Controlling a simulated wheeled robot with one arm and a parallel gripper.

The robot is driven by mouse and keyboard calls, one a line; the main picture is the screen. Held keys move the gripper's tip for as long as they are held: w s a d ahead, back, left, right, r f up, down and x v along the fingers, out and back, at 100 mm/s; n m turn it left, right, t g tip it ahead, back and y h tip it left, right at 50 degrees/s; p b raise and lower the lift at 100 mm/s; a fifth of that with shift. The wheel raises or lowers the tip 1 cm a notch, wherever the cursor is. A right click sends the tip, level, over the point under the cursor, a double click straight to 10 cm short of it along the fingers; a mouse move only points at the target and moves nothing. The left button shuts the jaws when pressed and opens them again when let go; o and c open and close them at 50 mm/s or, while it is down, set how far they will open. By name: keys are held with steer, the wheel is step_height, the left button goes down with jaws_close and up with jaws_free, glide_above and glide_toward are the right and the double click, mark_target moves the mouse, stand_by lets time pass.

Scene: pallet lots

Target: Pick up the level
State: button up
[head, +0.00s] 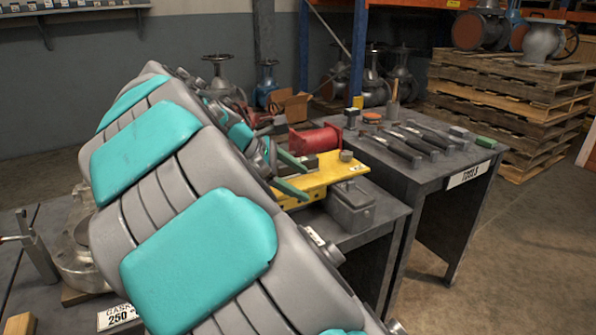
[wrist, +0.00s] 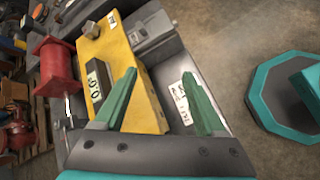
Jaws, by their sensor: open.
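The level looks like a dark bar with a pale "0.0" display (wrist: 95,84). It lies on a yellow block (wrist: 127,60) on the grey table. In the head view the yellow block (head: 327,172) is plain, and a dark piece beside my fingers (head: 309,163) looks like the level, partly hidden by them. My gripper (wrist: 159,78) has green fingers spread apart with nothing between them. It is above the front of the yellow block, and the level is just left of the left finger in the wrist view. In the head view my gripper (head: 304,184) is over the block's near end.
A red cylinder (head: 322,138) stands behind the yellow block. A grey box (head: 350,207) is right of it. A tool table (head: 440,170) with several dark tools is farther right. Stacked pallets (head: 510,110) are at the back right. The floor at right is clear.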

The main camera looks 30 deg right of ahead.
steer(key=w+n+h, duration=0.1)
steer(key=w+n, duration=0.1)
steer(key=w, duration=0.1)
steer(key=w+a+n+h, duration=0.1)
steer(key=w+n, duration=0.1)
steer(key=w, duration=0.2)
steer(key=w+a+n+h+b, duration=0.1)
steer(key=w+n, duration=0.1)
steer(key=w, duration=0.1)
steer(key=shift+w+n+h, duration=0.25)
steer(key=shift+n+h, duration=0.15)
steer(key=shift+w+a+f+n, duration=0.1)
steer(key=shift+w+a+n, duration=0.05)
steer(key=shift+w+n, duration=0.2)
steer(key=shift+x, duration=3.8)
steer(key=shift+w+f, duration=0.1)
steer(key=shift+f, duration=0.1)
jaws_close()
